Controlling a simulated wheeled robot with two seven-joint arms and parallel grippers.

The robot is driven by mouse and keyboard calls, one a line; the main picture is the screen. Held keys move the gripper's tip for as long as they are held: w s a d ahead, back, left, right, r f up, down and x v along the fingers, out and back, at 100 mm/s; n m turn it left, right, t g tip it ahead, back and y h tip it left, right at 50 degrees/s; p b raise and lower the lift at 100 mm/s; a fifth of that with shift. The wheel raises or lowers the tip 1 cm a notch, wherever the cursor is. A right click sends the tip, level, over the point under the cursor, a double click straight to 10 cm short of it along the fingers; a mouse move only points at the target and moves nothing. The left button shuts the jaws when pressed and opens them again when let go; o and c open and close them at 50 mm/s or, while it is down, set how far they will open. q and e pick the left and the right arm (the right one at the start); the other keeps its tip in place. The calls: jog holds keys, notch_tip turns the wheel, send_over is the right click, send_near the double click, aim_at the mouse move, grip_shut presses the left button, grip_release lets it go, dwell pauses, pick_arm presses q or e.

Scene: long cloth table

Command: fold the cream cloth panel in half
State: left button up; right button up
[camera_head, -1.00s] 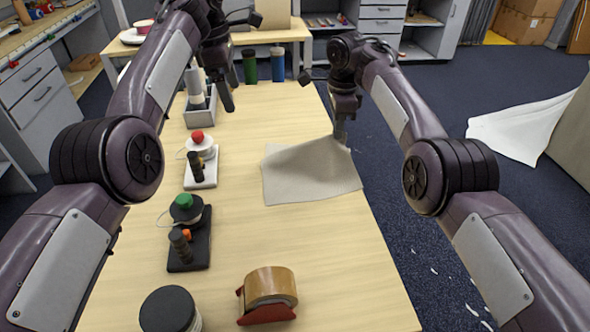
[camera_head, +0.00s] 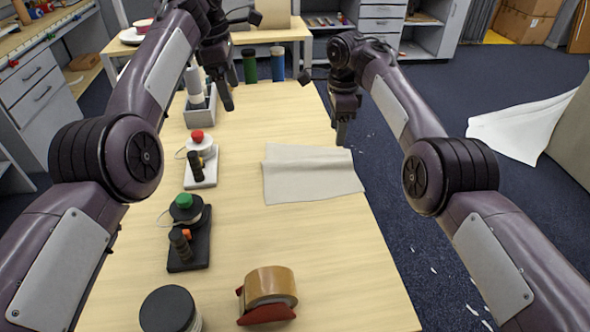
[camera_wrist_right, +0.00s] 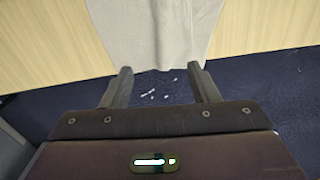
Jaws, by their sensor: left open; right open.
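The cream cloth panel (camera_head: 312,182) lies on the right part of the table, close to its right edge. A crease or layer edge runs across it near its far side, so it looks partly doubled there; I cannot tell how the layers line up. In the right wrist view the cloth (camera_wrist_right: 152,30) reaches the table edge ahead of the fingers. My right gripper (camera_head: 342,138) is open and empty just beyond the cloth's far right corner, and its two fingers (camera_wrist_right: 160,78) show apart. My left gripper (camera_head: 228,98) is open over the far left of the table, away from the cloth.
Along the left side stand a grey tray (camera_head: 200,117), a white device with a red knob (camera_head: 200,165), a black device with a green knob (camera_head: 188,235) and a black-lidded jar (camera_head: 168,310). A tape dispenser (camera_head: 268,295) is near the front. The table middle is clear.

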jog(key=o, duration=0.7)
notch_tip(320, 180, up, 6)
jog(key=p, duration=0.6)
jog(key=shift+f+p, duration=0.2)
jog(key=shift+p, duration=0.2)
notch_tip(320, 180, up, 8)
jog(key=shift+f+b, duration=0.15)
jog(key=shift+b, duration=0.55)
